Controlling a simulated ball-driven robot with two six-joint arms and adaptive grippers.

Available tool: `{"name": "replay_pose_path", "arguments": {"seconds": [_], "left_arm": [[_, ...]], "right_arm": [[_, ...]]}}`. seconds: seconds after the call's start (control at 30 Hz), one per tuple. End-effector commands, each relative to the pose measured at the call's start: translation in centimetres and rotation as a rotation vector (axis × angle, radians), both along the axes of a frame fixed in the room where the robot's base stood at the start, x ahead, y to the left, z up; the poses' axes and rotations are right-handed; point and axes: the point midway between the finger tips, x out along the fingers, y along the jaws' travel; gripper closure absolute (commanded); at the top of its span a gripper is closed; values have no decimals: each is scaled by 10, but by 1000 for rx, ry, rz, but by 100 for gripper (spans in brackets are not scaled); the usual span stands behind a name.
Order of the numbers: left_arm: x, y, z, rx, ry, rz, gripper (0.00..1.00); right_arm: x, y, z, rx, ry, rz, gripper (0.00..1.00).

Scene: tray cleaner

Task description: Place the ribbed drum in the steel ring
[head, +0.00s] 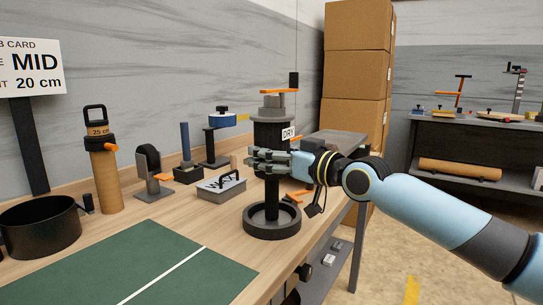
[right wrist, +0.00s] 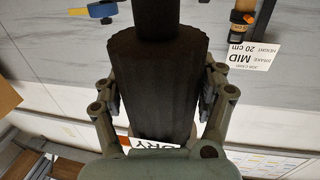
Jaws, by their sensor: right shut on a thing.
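The dark ribbed drum (head: 270,136) bears a white DRY label and stands upright in the head view. It also fills the middle of the right wrist view (right wrist: 158,75). My right gripper (head: 262,163) is shut on it, with fingers on both its sides in the right wrist view (right wrist: 160,100). Below the drum, a narrower dark post runs down into a dark ring-like base (head: 272,231) with a raised rim, on the table's right part. I cannot tell whether this base is the steel ring, or whether the post belongs to it. My left gripper is not in view.
A wide black open pan (head: 40,228) and a tan cylinder (head: 106,181) stand at the left. A grey WAX box (head: 221,187) and a small dark stand (head: 152,172) sit left of the drum. The green mat (head: 165,262) is clear. Cardboard boxes (head: 357,75) rise behind.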

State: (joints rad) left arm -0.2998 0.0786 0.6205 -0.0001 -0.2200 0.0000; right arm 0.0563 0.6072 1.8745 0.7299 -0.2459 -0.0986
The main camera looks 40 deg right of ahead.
Motion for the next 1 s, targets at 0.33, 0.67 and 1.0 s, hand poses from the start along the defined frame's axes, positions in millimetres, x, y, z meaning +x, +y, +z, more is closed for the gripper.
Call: {"name": "replay_pose_path", "arguments": {"seconds": [0.33, 0.67, 1.0], "left_arm": [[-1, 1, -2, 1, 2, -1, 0], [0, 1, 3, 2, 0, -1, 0], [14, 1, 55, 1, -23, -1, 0]], "right_arm": [[0, 0, -3, 0, 0, 0, 2], [0, 0, 3, 0, 0, 0, 2], [-58, -12, 8, -3, 4, 0, 2]]}}
